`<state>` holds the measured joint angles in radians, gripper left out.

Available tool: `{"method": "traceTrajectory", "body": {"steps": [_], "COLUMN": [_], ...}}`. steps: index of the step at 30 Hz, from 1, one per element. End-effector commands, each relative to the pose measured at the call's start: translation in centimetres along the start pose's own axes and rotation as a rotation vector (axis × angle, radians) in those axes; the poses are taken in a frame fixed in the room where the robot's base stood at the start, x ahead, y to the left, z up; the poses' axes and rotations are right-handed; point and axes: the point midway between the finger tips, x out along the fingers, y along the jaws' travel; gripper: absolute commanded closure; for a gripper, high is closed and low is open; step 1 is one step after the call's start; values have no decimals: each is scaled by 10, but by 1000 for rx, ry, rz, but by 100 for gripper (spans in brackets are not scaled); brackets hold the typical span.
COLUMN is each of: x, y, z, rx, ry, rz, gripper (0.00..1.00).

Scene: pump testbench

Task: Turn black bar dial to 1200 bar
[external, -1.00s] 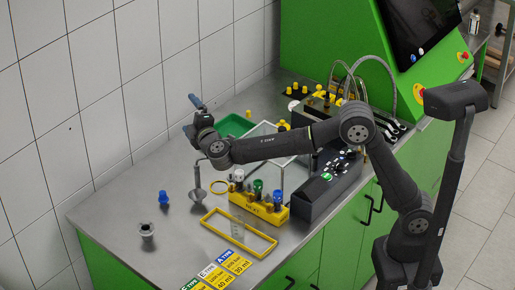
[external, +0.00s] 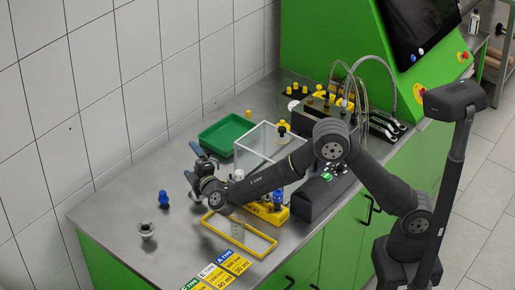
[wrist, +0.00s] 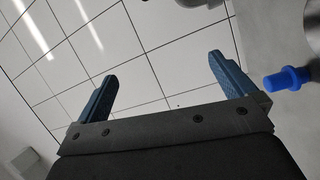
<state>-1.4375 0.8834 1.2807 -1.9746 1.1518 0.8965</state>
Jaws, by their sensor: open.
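My gripper (external: 192,162) is open and empty, held over the left part of the steel bench. In the wrist view its two blue fingers (wrist: 163,66) stand wide apart with wall tiles behind them. The dark control box (external: 318,194) stands on the bench at the right, with a green-lit spot and small white marks on its top. My forearm and elbow cover part of it. I cannot make out the black bar dial or its setting. My gripper is well to the left of the box and touches nothing that I can see.
A blue plug (external: 163,198) and a grey cup (external: 147,231) stand at the left. A yellow frame (external: 260,249) lies near the front edge. A green tray (external: 226,136) and a clear bin (external: 260,153) sit behind. A blue piece (wrist: 285,79) shows at right in the wrist view.

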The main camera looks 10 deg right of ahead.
Motion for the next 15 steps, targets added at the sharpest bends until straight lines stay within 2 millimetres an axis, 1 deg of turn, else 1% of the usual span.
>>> {"method": "traceTrajectory", "body": {"steps": [3,6,14,15], "x": [-1,-1,-1,-1], "y": [-9,-12,-12,-12], "z": [2,2,3,3], "rx": [0,1,1,1], "ry": [0,0,0,0], "rz": [0,0,0,0], "gripper": [0,0,0,8]}}
